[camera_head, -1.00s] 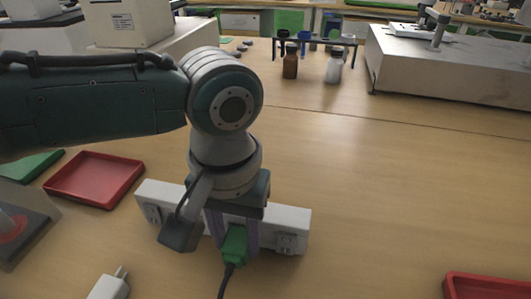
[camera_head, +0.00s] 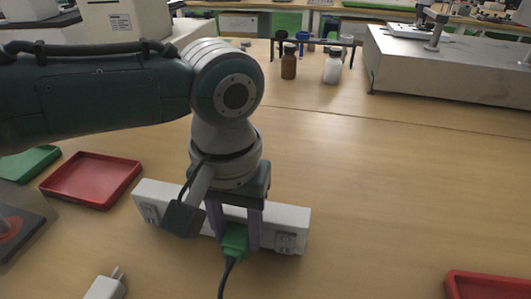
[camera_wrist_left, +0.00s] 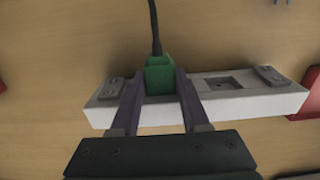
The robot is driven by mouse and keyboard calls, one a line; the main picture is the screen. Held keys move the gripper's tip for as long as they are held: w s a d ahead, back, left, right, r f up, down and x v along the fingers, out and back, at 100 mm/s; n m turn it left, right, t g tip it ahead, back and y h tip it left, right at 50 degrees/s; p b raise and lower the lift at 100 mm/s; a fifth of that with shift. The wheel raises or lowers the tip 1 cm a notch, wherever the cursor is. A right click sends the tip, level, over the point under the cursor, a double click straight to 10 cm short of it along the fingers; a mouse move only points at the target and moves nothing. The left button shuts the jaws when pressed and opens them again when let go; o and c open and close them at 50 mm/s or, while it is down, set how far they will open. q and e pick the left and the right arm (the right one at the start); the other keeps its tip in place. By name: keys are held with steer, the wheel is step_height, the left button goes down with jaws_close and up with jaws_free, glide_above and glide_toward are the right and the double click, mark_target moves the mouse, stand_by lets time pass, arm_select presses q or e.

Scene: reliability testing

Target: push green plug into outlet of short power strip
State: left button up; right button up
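The green plug (camera_head: 235,241), with a black cord, is between the two fingers of my left gripper (camera_head: 234,232), which appear closed on its sides. The wrist view also shows the plug (camera_wrist_left: 159,76) between the fingertips of that gripper (camera_wrist_left: 160,84). The short white power strip (camera_head: 285,217) lies on the table under the gripper, and the plug is at its near side in the head view. I cannot tell whether the prongs are in an outlet. My right gripper is not in view.
A white plug (camera_head: 105,288) lies at the lower left. A red tray (camera_head: 92,180) stands left of the strip, and another red tray (camera_head: 490,286) is at the lower right. A brown bottle (camera_head: 289,66) and a white bottle (camera_head: 332,69) stand farther back. The table right of the strip is clear.

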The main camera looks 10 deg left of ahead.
arm_select(q)
steer(key=o, duration=0.5)
